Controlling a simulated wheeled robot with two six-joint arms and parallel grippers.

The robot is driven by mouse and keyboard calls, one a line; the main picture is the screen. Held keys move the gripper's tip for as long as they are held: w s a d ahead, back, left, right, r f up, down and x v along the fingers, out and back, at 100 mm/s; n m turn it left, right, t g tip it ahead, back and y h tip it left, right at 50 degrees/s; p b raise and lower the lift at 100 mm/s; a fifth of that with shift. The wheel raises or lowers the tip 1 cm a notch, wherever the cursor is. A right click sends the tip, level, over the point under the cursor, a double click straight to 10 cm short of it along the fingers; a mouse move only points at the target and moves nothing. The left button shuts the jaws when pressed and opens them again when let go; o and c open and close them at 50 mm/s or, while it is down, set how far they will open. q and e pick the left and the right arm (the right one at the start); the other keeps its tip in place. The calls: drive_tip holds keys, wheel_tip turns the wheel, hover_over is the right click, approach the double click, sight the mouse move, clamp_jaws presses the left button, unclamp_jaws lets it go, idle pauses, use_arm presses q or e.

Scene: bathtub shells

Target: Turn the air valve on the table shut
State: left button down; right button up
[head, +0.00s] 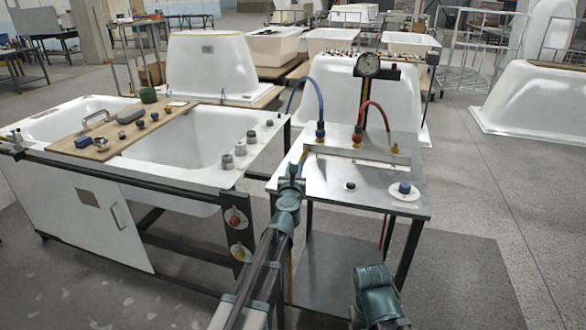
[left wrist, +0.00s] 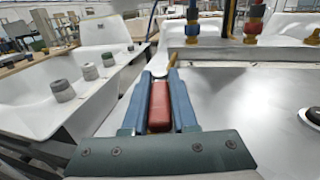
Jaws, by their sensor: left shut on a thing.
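The metal table (head: 335,185) carries a row of hose fittings along its back. A blue hose ends at a blue fitting (head: 320,130), and a red hose ends at a red fitting (head: 357,137). A yellow fitting (head: 394,149) stands to their right. My left gripper (head: 297,168) is at the table's left edge. In the left wrist view, its blue fingers are shut on a red handle (left wrist: 159,107). A brass-coloured piece (left wrist: 173,62) shows just beyond the fingertips. The valve's body is mostly hidden by the gripper. My right gripper's fingers are not in view.
A pressure gauge (head: 367,64) stands on a post behind the table. A white tub bench (head: 180,180) with several grey knobs stands close on the left. The table's middle is clear.

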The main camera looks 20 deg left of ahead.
use_arm(q)
drive_tip(key=n+g+y, duration=0.1)
drive_tip(key=n+y, duration=0.1)
drive_tip(key=d+n+g+y, duration=0.1)
drive_tip(key=y, duration=0.2)
drive_tip(key=w+n+g+y, duration=0.1)
drive_tip(key=n+y, duration=0.1)
drive_tip(key=shift+w+d+n+g+y, duration=0.1)
drive_tip(key=shift+d+n+g+y, duration=0.2)
drive_tip(key=shift+d+y, duration=0.1)
drive_tip(key=n+g+y, duration=0.3)
drive_tip(key=shift+w+d+g+y, duration=0.2)
drive_tip(key=shift+w+g+y, duration=0.05)
drive_tip(key=shift+g+y, duration=0.05)
drive_tip(key=shift+w+n+g+y, duration=0.1)
drive_tip(key=shift+n+g+y, duration=0.8)
drive_tip(key=shift+n+g, duration=0.45)
drive_tip(key=shift+g, duration=0.25)
drive_tip(key=c, duration=0.7)
unclamp_jaws()
